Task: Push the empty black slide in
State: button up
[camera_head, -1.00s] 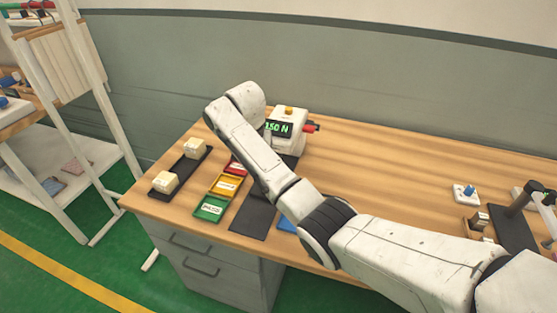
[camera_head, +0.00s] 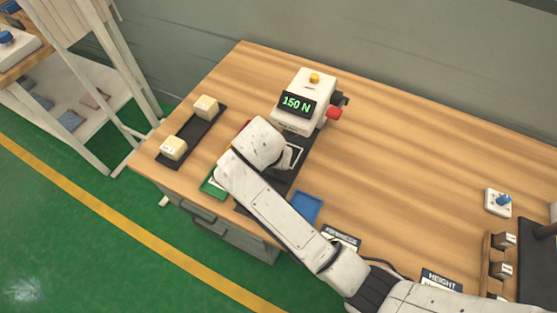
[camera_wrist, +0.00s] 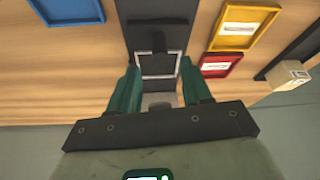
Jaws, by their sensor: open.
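The black slide (camera_head: 298,172) extends from the front of the white tester (camera_head: 303,100), whose screen reads 150 N. In the wrist view the slide (camera_wrist: 158,12) runs down the middle, with a dark upright tab and a pale square outline (camera_wrist: 158,66) on it. I see no block on the part that shows. My gripper (camera_wrist: 160,82) is open, its two green fingers apart on either side of the slide's outlined end. Whether they touch it I cannot tell. In the head view my white wrist covers the fingers and part of the slide.
A black tray (camera_head: 190,139) with two cream blocks lies left. Green (camera_head: 213,183), yellow (camera_wrist: 246,27) and red (camera_wrist: 220,65) trays lie beside the slide, a blue tray (camera_head: 306,207) on its other side. A blue-knobbed box (camera_head: 498,202) stands right. The table's middle is clear.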

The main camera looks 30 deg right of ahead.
jog(key=x, duration=0.6)
jog(key=shift+f, duration=0.2)
grip_shut()
dwell(0.5)
